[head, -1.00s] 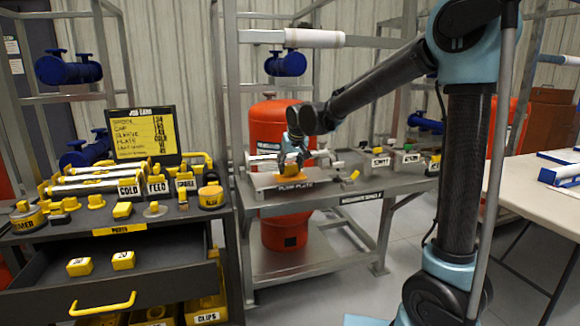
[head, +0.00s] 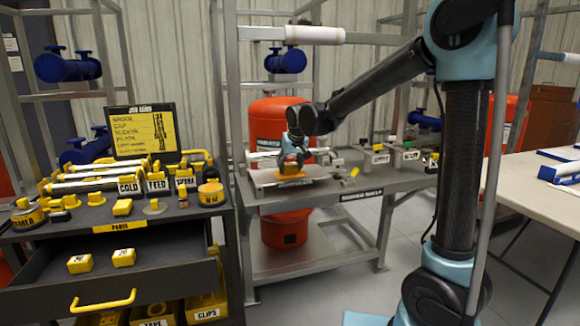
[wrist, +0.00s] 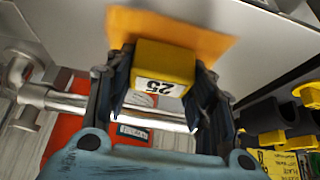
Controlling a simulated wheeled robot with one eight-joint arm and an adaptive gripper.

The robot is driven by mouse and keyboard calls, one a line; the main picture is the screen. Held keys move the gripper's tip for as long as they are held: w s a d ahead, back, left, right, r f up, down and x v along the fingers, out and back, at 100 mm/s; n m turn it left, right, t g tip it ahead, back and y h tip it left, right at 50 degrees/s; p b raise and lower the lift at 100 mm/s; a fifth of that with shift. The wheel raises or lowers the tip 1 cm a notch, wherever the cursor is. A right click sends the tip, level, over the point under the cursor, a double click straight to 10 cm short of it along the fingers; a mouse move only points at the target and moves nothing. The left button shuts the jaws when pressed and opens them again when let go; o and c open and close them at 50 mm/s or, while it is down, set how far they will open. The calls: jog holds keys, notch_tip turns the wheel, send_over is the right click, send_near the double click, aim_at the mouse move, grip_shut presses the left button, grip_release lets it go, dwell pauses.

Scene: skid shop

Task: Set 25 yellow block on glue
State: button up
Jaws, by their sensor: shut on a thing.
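My gripper (head: 294,163) is shut on a yellow block (wrist: 165,65) marked 25. The label reads upside down in the wrist view, and a finger (wrist: 122,75) presses each side of the block. An orange glue patch (wrist: 205,38) shows right behind the block, on a pale plate. In the head view the patch (head: 289,178) lies on the plate on the metal bench, under my gripper. The block is mostly hidden by my fingers there. The block is at the patch, but I cannot tell whether it bears fully on it.
A red tank (head: 277,120) stands behind and under the bench. Small blocks and labelled holders (head: 377,158) sit right along the bench. A dark cart (head: 120,222) with yellow parts and an open drawer stands at left. A white table (head: 540,185) is at right.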

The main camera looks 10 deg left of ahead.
jog(key=o, duration=1.2)
jog(key=c, duration=0.6)
jog(key=shift+o, duration=0.2)
jog(key=shift+r, duration=4)
